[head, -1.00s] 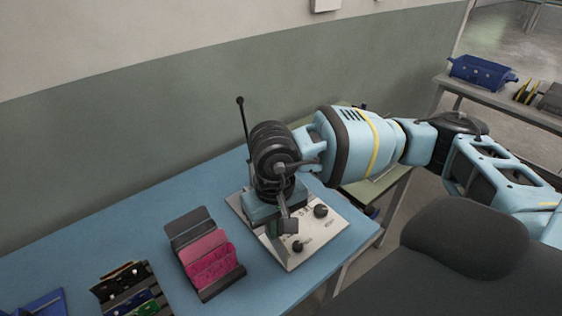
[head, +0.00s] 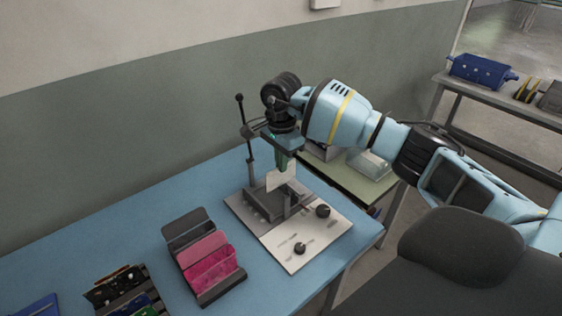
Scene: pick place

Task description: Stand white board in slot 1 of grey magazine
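My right gripper (head: 283,160) points down above the test fixture, shut on a small white board (head: 282,180). The board hangs below the fingers over the fixture's grey block; I cannot tell whether its lower edge is clear of the block. A dark grey rack (head: 165,302), which looks like the magazine, is at the bottom left, partly cut off by the frame. Several boards stand in it, black, blue and green among them. Slot numbers cannot be read. My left gripper is not in view.
The fixture has a pale base plate (head: 305,250) with black knobs and an upright post with a ball-ended lever (head: 239,98). A dark holder with pink packets (head: 208,262) stands between fixture and rack. The blue table (head: 130,225) is clear behind them. A blue item (head: 38,306) lies at far left.

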